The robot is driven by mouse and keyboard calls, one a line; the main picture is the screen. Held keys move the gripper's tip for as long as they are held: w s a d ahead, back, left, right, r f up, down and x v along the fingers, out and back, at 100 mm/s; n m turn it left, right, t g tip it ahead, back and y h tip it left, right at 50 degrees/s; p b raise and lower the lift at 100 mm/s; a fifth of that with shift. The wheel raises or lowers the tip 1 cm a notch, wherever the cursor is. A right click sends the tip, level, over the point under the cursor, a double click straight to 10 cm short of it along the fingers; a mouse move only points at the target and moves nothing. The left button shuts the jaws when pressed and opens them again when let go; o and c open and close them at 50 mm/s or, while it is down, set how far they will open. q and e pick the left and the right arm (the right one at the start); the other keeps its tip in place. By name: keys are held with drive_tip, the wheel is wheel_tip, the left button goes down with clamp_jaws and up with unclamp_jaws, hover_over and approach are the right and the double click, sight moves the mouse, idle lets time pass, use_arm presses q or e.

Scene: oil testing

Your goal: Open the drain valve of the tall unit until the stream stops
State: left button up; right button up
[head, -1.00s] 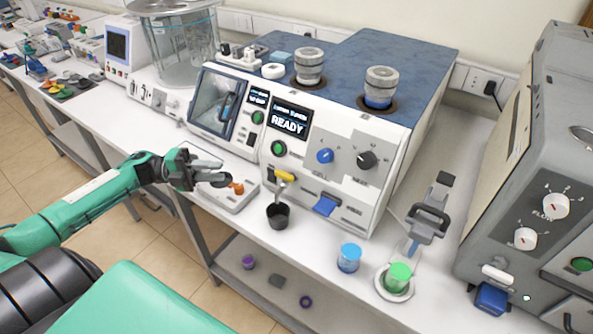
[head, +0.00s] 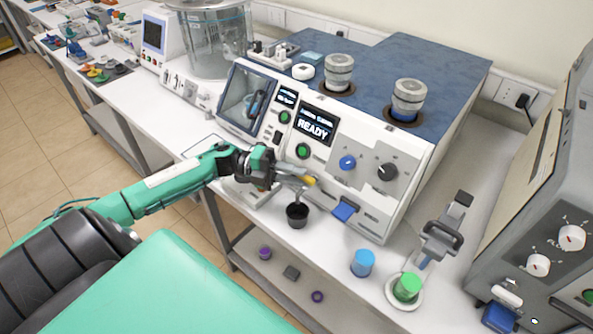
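The machine (head: 330,160) with the READY display stands at centre. A valve with a yellow handle (head: 311,181) sticks out low on its front. A black cup (head: 297,215) stands upright on the bench below the valve. My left gripper (head: 299,178) is at the yellow handle, its fingertips overlapping or touching it in the head view. I cannot tell whether the fingers are closed on it. A thin, pale line shows between the valve and the cup, but it is too small to tell whether it is a stream. My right gripper is out of view.
A blue cup (head: 362,263) and a green cup (head: 407,287) on a white dish stand at the front right, near a grey clamp-like handle (head: 441,240). A grey unit (head: 540,230) with white dials is at the far right. A shelf (head: 275,260) lies below the bench.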

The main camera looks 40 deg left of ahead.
use_arm(q)
drive_tip(key=shift+w+d, duration=0.1)
drive_tip(key=shift+d, duration=0.25)
clamp_jaws()
